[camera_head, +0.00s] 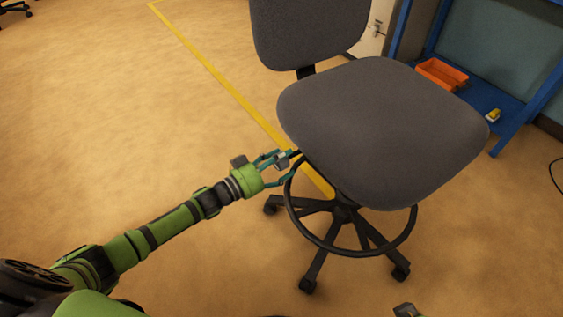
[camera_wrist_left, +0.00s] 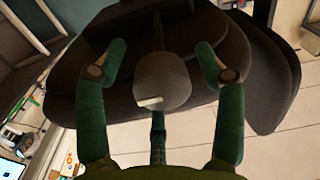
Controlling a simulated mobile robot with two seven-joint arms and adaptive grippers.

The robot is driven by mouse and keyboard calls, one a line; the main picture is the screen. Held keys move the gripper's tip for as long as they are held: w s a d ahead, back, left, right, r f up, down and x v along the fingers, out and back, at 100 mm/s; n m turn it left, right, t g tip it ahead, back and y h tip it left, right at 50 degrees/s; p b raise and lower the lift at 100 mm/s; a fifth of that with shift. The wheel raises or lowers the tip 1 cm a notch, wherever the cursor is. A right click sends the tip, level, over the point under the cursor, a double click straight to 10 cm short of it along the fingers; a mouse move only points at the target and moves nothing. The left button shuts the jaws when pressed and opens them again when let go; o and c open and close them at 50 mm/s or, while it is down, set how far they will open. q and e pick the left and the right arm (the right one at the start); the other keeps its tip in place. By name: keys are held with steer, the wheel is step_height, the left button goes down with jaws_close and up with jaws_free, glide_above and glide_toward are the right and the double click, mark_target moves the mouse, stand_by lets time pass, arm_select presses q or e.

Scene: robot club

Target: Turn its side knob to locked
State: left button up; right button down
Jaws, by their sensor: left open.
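The office chair has a dark grey padded seat (camera_head: 385,125), seen from below in the left wrist view. A round grey side knob (camera_wrist_left: 165,75) with a short white mark on its lower left rim is in the middle of the left wrist view. My left gripper (camera_head: 289,164) is at the seat's left edge with its teal fingers apart. In the left wrist view the open fingers (camera_wrist_left: 155,65) stand on either side of the knob, with gaps visible on both sides. The fingertips do not appear to touch it.
The chair's black foot ring (camera_head: 330,248) and wheeled base are just below the left gripper. A blue shelf unit (camera_head: 545,95) with an orange bin (camera_head: 442,75) stands at the back right. The floor left of the chair is clear, with a yellow line (camera_head: 225,85) across it.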

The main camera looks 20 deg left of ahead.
arm_select(q)
steer(key=c, duration=1.1)
steer(key=shift+c, duration=0.2)
